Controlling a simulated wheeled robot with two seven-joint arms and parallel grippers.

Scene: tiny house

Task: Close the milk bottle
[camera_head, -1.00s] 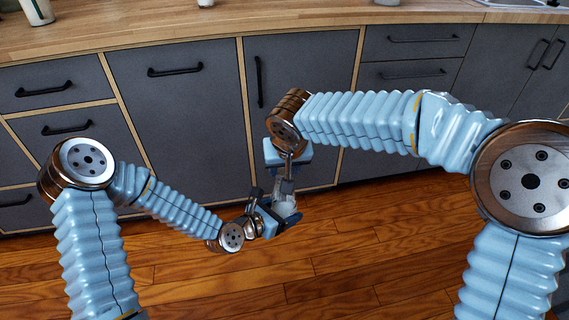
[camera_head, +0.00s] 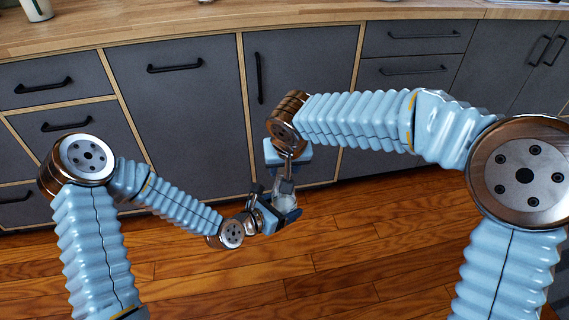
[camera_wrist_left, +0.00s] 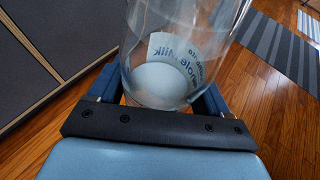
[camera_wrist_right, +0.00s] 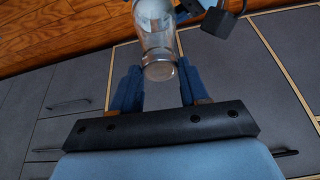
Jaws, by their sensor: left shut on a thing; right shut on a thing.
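The clear glass milk bottle (camera_head: 285,201) is held low in front of the cabinets. In the left wrist view the bottle (camera_wrist_left: 172,75) shows a pale label with "Milk" lettering and a white round area inside. My left gripper (camera_head: 284,214) is shut around its body. My right gripper (camera_head: 288,185) is above it, pointing down. In the right wrist view a clear round piece, apparently the lid (camera_wrist_right: 158,71), lies between the right fingers at the bottle's top end. I cannot tell whether it is seated on the neck.
Grey cabinets (camera_head: 190,120) with black handles stand behind the grippers, under a wooden countertop (camera_head: 200,28). A cup (camera_head: 36,9) stands on the counter at the far left. The wooden floor (camera_head: 370,260) is clear in front. A striped rug (camera_wrist_left: 270,40) shows in the left wrist view.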

